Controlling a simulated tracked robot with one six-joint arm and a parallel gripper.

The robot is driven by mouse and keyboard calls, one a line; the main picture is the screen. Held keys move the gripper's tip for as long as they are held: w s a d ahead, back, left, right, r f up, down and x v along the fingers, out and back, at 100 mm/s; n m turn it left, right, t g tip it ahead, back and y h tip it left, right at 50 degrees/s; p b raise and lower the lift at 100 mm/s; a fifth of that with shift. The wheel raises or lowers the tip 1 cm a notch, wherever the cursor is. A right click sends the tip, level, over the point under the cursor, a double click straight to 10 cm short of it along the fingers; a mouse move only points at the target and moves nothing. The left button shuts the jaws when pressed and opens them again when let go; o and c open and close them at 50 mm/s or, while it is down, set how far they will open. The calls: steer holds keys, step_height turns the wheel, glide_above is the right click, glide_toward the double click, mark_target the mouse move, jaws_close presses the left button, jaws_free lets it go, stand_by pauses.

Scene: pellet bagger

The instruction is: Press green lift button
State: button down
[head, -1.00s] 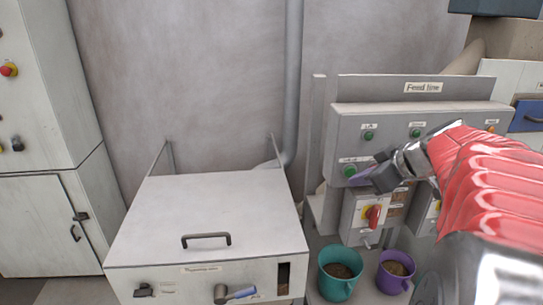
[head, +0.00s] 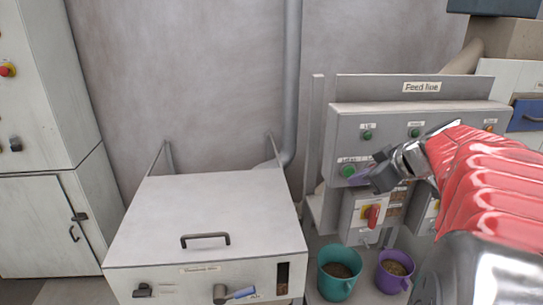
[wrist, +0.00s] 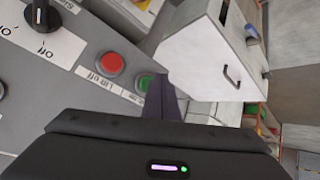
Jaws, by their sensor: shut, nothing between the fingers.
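A green button (head: 348,170) sits at the lower left of the grey feed line panel (head: 343,145), under a small label too blurred to read surely. My gripper (head: 357,179) is shut and empty, with its dark purple fingertips just right of and below this button. In the wrist view the green button (wrist: 145,83) is beside the shut fingers (wrist: 160,95), which cover its edge. I cannot tell whether they touch it. A red button (wrist: 111,63) is next to it, by a label that seems to read "Lift off" or "Lid off".
Smaller green round fittings (head: 367,135) are higher on the panel. A red rotary switch (head: 372,215) is below. A teal mug (head: 336,285) and a purple mug (head: 391,282) of pellets stand beneath. A white lidded cabinet (head: 215,215) stands left.

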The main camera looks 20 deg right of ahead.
steer(key=shift+w, duration=0.15)
stand_by(0.4)
steer(key=shift+w+d, duration=0.1)
steer(key=shift+w, duration=0.15)
steer(key=shift+w+d, duration=0.1)
steer(key=shift+w, duration=0.2)
stand_by(0.8)
steer(key=shift+s, duration=0.15)
steer(key=shift+s+a, duration=0.2)
steer(key=shift+s, duration=0.4)
steer(key=s+a, duration=0.1)
steer(key=s, duration=0.4)
steer(key=shift+s+a, duration=0.35)
steer(key=shift+s, duration=0.05)
stand_by(0.4)
